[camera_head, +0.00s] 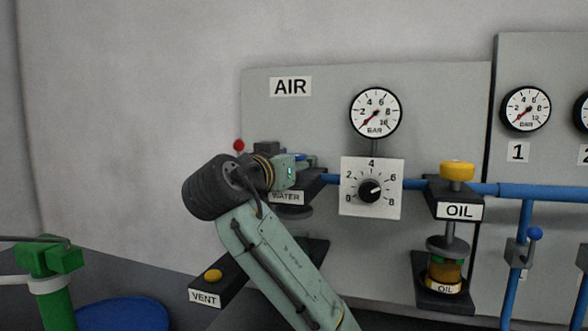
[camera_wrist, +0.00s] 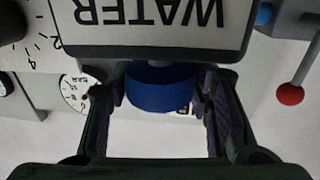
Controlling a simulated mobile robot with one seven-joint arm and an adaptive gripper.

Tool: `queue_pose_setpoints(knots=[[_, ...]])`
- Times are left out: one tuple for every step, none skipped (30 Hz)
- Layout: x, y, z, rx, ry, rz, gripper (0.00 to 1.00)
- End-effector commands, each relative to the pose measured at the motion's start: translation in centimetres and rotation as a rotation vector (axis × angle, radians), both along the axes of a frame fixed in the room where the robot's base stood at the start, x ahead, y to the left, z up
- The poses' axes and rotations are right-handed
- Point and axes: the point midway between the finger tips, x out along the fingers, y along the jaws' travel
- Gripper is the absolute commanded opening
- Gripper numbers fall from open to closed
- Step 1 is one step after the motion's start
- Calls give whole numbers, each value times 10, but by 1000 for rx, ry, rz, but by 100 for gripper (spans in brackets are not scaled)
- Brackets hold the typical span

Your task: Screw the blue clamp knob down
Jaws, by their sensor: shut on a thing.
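The blue clamp knob (camera_wrist: 158,92) is in the wrist view, below the upside-down WATER sign, and sits between the two dark fingers of my gripper (camera_wrist: 162,84). My gripper is shut on its sides. My arm hides what is below the disc.
To the right are a white dial plate (camera_head: 354,204) and the OIL station with a yellow knob (camera_head: 457,171). A blue pipe (camera_head: 540,191) runs across. A black VENT box (camera_head: 230,280) is lower left. A red ball (camera_head: 239,145) is left of my gripper.

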Motion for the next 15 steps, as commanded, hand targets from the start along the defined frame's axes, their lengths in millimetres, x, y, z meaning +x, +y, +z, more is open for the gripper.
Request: queue_pose_setpoints(knots=[[1, 3, -3, -1, 5, -43, 19], [1, 3, -3, -1, 5, -72, 19], [1, 3, -3, -1, 6, -110, 19], [1, 3, -3, -1, 7, -139, 19], [1, 3, -3, -2, 7, -167, 19], [1, 2, -3, -2, 7, -207, 19], [1, 3, -2, -2, 7, -235, 19], [1, 2, -2, -3, 8, -264, 19], [1, 3, -2, -3, 8, -301, 19], [1, 2, -2, -3, 8, -330, 19], [1, 3, -1, -4, 9, -359, 19], [1, 2, -1, -4, 8, -397, 19], [1, 2, -1, -4, 8, -426, 19], [1, 2, -1, -4, 8, -454, 19], [1, 2, -1, -3, 9, -493, 19]])
